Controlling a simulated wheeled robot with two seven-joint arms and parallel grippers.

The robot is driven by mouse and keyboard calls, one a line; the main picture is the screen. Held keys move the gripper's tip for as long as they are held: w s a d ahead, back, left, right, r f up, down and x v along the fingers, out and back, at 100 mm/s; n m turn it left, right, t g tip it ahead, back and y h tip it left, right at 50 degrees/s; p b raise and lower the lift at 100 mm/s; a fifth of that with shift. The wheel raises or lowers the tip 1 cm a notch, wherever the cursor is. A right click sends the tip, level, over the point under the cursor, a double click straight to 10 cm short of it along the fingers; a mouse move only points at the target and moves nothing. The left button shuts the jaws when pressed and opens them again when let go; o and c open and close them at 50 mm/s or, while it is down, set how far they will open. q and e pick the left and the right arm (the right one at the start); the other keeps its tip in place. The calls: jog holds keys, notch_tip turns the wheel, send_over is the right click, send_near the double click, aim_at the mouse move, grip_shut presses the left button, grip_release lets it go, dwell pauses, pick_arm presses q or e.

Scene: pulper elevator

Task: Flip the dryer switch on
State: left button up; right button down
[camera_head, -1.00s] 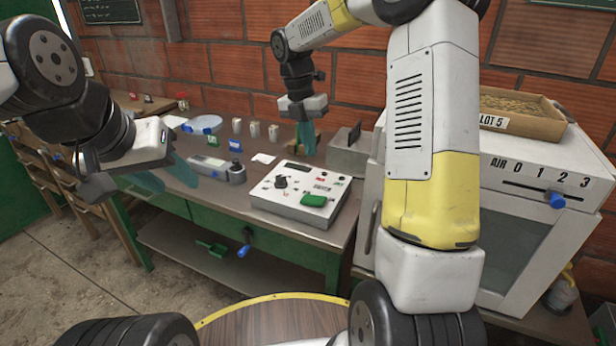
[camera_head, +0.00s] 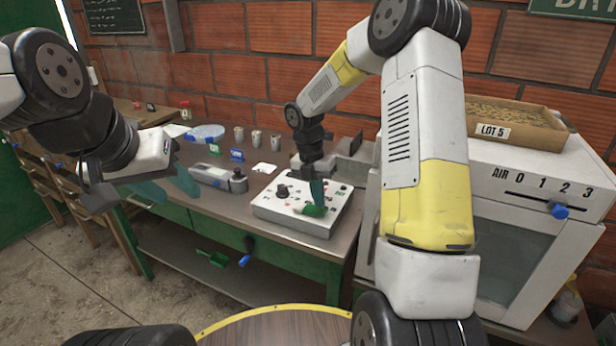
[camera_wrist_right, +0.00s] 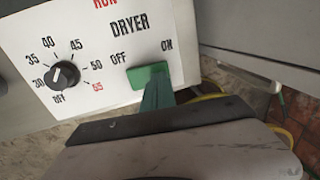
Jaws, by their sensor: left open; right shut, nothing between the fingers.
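The dryer switch is a green piece (camera_head: 311,211) on the front right of a white control box (camera_head: 285,222). In the right wrist view the green switch (camera_wrist_right: 146,74) sits below the DRYER label, between the OFF and ON marks; I cannot tell which way it is set. My right gripper (camera_head: 317,197) is shut and empty, pointing down at the switch. In the right wrist view its teal fingers (camera_wrist_right: 157,95) overlap the switch's lower part; contact is unclear. My left gripper (camera_head: 170,188) is open and empty, left of the box.
A black dial (camera_wrist_right: 63,75) marked 30 to 55 is beside the switch. A grey device (camera_head: 216,178) and several small cups stand on the bench left of the box. A white oven-like machine (camera_head: 520,240) with a blue air slider (camera_head: 559,211) stands at the right.

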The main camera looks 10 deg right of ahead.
jog(key=shift+f, duration=0.35)
jog(key=shift+s+d, duration=0.1)
jog(key=shift+s+d+f, duration=0.1)
jog(key=shift+f, duration=0.15)
jog(key=shift+w+a+r, duration=0.25)
jog(key=shift+w+a, duration=0.25)
jog(key=shift+a, duration=0.2)
